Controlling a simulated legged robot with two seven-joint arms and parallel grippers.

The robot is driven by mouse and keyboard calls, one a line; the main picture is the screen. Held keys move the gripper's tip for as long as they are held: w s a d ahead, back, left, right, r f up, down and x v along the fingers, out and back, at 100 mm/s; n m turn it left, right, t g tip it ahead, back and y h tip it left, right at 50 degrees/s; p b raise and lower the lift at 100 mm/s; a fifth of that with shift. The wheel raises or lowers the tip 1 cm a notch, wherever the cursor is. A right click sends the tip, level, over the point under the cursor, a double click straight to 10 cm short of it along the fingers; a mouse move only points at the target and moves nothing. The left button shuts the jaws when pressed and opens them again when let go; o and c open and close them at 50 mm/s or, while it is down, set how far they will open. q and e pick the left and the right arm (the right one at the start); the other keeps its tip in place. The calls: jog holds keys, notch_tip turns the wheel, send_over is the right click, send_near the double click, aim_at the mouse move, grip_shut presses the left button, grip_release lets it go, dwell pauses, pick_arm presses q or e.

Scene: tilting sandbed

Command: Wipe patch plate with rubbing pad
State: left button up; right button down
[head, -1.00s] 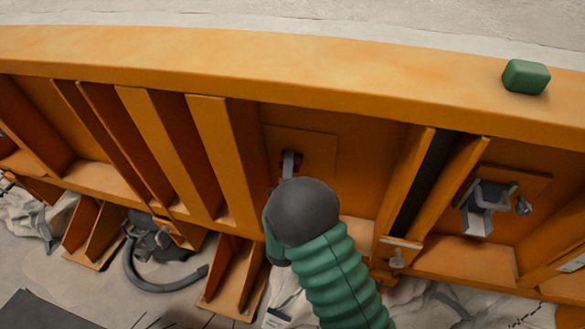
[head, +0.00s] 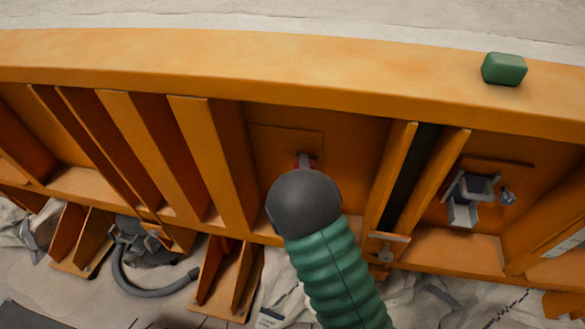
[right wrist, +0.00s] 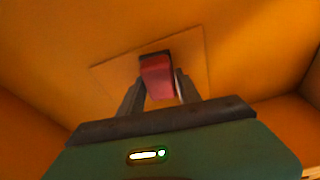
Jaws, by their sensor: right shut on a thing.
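The patch plate (head: 270,143) is a thin orange square on the orange wall panel, in the bay at the middle of the head view. It also shows in the right wrist view (right wrist: 190,48). My right gripper (right wrist: 158,88) is shut on the rubbing pad (right wrist: 157,76), a reddish pad with a dark far edge. The pad lies over the middle of the plate; I cannot tell whether it touches. In the head view my dark grey wrist and green sleeve hide most of the gripper. My left gripper is not in view.
A green block (head: 504,69) sits on the orange top beam (head: 300,75). Upright orange ribs (head: 205,150) bound the bay on both sides. A grey bracket (head: 470,195) is mounted in the right bay. A grey hose (head: 150,285) lies at the lower left.

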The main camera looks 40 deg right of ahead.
aim_at(275, 153)
jog(key=shift+s, duration=0.15)
jog(key=shift+w+a+r, duration=0.1)
jog(key=shift+w+a, duration=0.75)
jog(key=shift+w, duration=0.25)
jog(key=shift+w+a+f, duration=0.1)
jog(key=shift+w+a, duration=0.75)
jog(key=shift+w, duration=0.2)
jog(key=shift+w+a+r, duration=0.1)
jog(key=shift+w+a, duration=0.75)
jog(key=shift+w, duration=0.25)
jog(key=shift+s, duration=0.1)
jog(key=shift+w+a+v, duration=0.15)
jog(key=shift+a+v, duration=0.05)
jog(key=shift+v, duration=0.75)
jog(key=shift+w+a+v, duration=0.1)
jog(key=shift+a+v, duration=0.05)
jog(key=shift+v, duration=0.8)
jog(key=shift+w+a+v, duration=0.15)
jog(key=shift+a+v, duration=0.05)
jog(key=shift+v, duration=0.8)
jog(key=v, duration=0.3)
jog(key=shift+w+a, duration=0.25)
